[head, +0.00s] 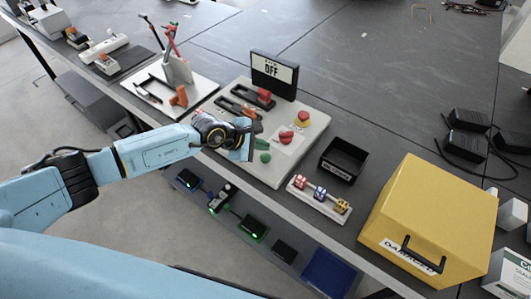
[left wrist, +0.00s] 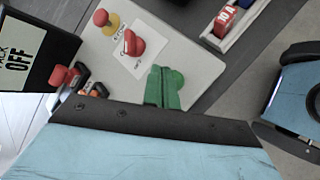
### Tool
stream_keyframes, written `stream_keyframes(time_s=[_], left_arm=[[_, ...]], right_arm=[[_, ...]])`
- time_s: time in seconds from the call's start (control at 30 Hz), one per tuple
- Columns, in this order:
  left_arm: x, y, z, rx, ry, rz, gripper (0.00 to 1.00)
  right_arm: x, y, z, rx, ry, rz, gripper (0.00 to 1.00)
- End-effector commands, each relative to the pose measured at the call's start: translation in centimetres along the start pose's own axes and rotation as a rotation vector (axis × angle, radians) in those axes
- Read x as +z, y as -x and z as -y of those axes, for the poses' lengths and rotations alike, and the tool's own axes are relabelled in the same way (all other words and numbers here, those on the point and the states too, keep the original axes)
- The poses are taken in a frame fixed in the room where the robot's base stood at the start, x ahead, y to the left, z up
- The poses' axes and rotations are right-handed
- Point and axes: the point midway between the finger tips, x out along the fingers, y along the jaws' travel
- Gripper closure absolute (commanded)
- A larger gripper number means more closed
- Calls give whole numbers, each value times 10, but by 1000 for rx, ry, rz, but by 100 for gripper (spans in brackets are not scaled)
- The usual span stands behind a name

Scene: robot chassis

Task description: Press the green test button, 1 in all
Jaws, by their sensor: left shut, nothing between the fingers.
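The green test button (head: 265,157) is a small round green dome on the light grey control panel (head: 280,175), near its front edge. My left gripper (head: 257,143) is just behind and to the left of the button in the head view, above the panel. It looks shut and empty. In the left wrist view its green fingers (left wrist: 163,88) lie side by side over the panel. My right gripper is not in view.
The panel also carries a red knob (head: 286,138), a red-and-yellow stop button (head: 302,119) and red-handled levers (head: 264,96). An OFF display (head: 273,73) stands behind. A black tray (head: 343,160), a breaker rail (head: 319,198) and a yellow box (head: 428,222) are to the right.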

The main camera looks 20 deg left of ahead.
Motion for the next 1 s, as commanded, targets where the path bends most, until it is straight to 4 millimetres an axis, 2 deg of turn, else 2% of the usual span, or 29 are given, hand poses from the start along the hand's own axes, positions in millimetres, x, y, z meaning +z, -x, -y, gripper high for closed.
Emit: stream_keyframes(time_s=[0.03, 0.3, 1.0], left_arm=[[5, 7, -5, 1, 0, 0, 100], [17, 24, -17, 1, 0, 0, 100], [16, 23, -17, 0, 1, 0, 100]], right_arm=[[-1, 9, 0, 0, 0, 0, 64], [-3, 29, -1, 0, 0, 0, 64], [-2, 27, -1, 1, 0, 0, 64]])
